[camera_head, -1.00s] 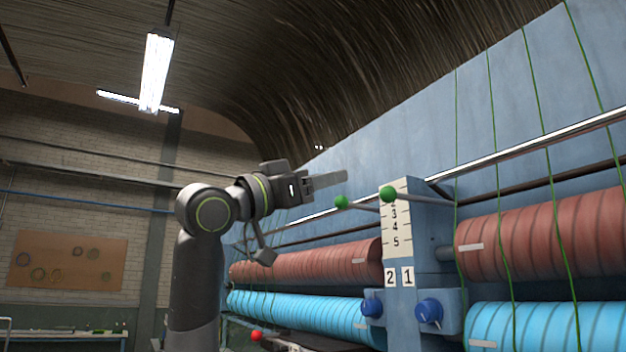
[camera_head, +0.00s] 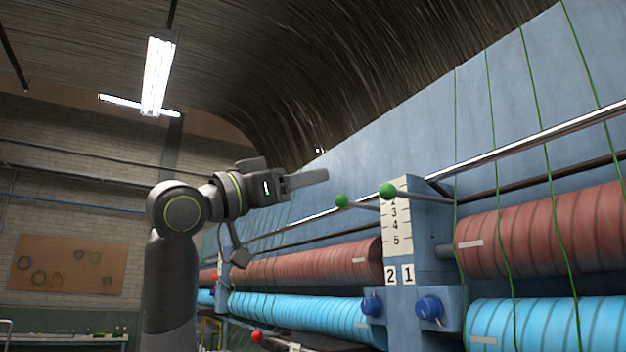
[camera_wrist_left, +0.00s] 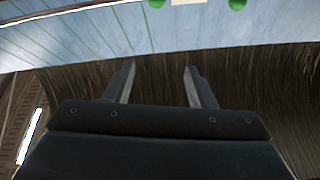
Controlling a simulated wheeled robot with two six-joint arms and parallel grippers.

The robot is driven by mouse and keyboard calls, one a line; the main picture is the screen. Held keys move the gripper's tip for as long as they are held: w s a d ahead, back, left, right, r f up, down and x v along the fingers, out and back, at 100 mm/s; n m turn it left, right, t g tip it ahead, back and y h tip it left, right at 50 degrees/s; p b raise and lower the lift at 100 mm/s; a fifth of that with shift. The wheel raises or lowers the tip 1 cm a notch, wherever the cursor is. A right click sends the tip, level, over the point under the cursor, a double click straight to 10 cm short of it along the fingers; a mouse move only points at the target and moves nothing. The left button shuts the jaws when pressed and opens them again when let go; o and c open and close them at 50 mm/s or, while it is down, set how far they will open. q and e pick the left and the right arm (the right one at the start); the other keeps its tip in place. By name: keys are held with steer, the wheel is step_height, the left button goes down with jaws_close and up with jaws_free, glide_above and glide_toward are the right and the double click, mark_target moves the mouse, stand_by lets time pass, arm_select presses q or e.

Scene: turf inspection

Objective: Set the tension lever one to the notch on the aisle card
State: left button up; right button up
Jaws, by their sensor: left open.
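Two levers with green knobs stick out at the blue post with a notch scale (camera_head: 397,240). The right one (camera_head: 387,191), over the plate marked 1, has its knob near the top of the scale and covers some figures there. The left one (camera_head: 342,201), by the plate marked 2, sits slightly lower. My left gripper (camera_head: 318,177) is open and empty, above and left of both knobs, touching neither. In the left wrist view, the open fingers (camera_wrist_left: 158,80) have two green knobs at the top edge, cut off. I cannot make out an aisle card. My right gripper is not in view.
Blue dial knobs (camera_head: 430,309) sit below the number plates. Red-brown rollers (camera_head: 540,232) and light blue rollers (camera_head: 550,325) flank the post. A red-knobbed lever (camera_head: 257,336) shows low down.

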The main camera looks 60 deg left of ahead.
arm_select(q)
steer(key=b+v, duration=0.3)
steer(key=v, duration=1.1)
steer(key=shift+s, duration=0.45)
steer(key=shift+r, duration=0.1)
